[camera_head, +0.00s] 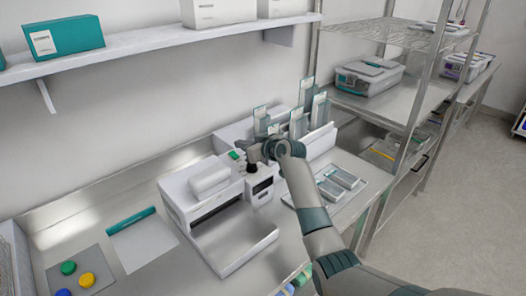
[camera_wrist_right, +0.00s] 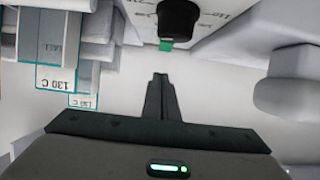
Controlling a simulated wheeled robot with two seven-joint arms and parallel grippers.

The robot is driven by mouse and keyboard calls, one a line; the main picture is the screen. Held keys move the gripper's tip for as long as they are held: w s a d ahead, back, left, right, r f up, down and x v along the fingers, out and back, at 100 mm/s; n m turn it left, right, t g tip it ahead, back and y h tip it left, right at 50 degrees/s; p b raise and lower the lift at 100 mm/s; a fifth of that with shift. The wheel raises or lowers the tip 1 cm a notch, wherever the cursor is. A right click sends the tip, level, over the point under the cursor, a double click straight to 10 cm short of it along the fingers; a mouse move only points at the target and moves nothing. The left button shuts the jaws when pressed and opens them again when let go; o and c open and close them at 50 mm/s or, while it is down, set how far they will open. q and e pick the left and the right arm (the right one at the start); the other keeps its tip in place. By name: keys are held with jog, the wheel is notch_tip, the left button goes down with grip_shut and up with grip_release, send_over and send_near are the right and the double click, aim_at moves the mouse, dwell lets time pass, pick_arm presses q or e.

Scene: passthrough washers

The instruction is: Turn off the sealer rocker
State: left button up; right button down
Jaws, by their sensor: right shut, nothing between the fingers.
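The white sealer (camera_head: 215,205) stands on the steel bench in the middle of the head view. A small green patch (camera_head: 235,156) shows on its upper back part; I cannot tell whether this is the rocker. My right gripper (camera_head: 243,150) is over this part of the sealer, close to the patch. In the right wrist view its fingers (camera_wrist_right: 160,78) are shut and empty, pointing toward the sealer's panel. A black knob (camera_wrist_right: 178,20) with a green pointer and printed markings is just beyond the fingertips, apart from them. No rocker can be made out there. My left gripper is out of view.
Upright pouches (camera_head: 300,118) stand in a rack behind my right gripper; pouches marked 130 C (camera_wrist_right: 58,75) show in the wrist view. A tray with flat packs (camera_head: 340,178) lies right of the sealer. A wire shelf (camera_head: 420,38) stands further right.

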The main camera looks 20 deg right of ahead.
jog(key=shift+s+d+r, duration=0.2)
jog(key=shift+s+r, duration=0.05)
jog(key=shift+r, duration=0.3)
jog(key=shift+s+d+b, duration=0.25)
jog(key=shift+s+b, duration=0.1)
jog(key=shift+s, duration=0.3)
jog(key=shift+s+d+b, duration=0.25)
jog(key=shift+s+b, duration=0.05)
jog(key=shift+s, duration=0.3)
jog(key=shift+s+d+f+b, duration=0.1)
jog(key=shift+s+b, duration=0.2)
jog(key=shift+s, duration=0.05)
jog(key=s, duration=0.1)
jog(key=s+d+b, duration=0.1)
jog(key=s, duration=0.1)
jog(key=s+b, duration=0.1)
jog(key=s, duration=0.1)
jog(key=shift+s+d+r, duration=0.1)
jog(key=shift+d+r, duration=0.15)
jog(key=shift+d, duration=0.15)
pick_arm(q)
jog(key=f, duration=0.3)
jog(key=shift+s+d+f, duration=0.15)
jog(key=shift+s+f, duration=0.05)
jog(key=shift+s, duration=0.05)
pick_arm(e)
jog(key=shift+s, duration=0.35)
